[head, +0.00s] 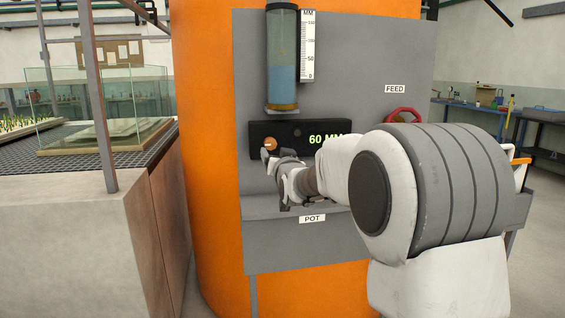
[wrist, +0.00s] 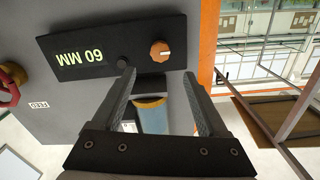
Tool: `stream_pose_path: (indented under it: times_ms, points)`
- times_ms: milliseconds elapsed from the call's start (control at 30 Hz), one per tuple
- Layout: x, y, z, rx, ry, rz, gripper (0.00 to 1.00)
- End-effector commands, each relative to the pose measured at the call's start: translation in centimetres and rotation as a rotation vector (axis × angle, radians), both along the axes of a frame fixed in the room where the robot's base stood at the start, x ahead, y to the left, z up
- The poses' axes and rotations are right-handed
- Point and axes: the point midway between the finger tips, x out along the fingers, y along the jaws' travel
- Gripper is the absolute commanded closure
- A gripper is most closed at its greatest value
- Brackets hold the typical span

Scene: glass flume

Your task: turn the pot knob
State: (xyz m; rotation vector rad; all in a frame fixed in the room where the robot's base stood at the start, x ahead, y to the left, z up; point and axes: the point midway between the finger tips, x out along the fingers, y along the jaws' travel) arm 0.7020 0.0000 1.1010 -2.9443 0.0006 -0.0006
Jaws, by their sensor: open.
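The orange pot knob (head: 270,144) sits at the left end of a black display box that reads 60 MM on the grey panel. In the wrist view the knob (wrist: 160,51) has a pale pointer line and appears just beyond the fingertips, roughly midway between them. My gripper (head: 268,157) is at the knob's lower edge in the head view, where it partly overlaps the box. In the wrist view my gripper (wrist: 156,72) is open, with nothing between its fingertips. I cannot tell whether a finger touches the box.
A glass gauge cylinder (head: 282,60) with blue liquid stands above the box, beside a millimetre scale (head: 308,45). A red wheel (head: 402,115) under the FEED label is at the right. A POT label (head: 312,218) is below. A glass tank (head: 95,105) stands at the left.

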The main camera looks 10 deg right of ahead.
Motion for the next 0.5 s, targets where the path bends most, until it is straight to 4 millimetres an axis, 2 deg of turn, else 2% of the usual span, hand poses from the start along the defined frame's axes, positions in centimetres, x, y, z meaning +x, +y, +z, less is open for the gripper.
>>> stream_pose_path:
  times_ms: [100,233,500]
  points:
    - [-2.3,0.0,0.2,-0.001,-0.001,0.0,0.23]
    - [-4.2,0.0,0.1,-0.001,-0.001,0.0,0.23]
    - [-6.3,0.0,0.0,-0.001,-0.001,0.0,0.23]
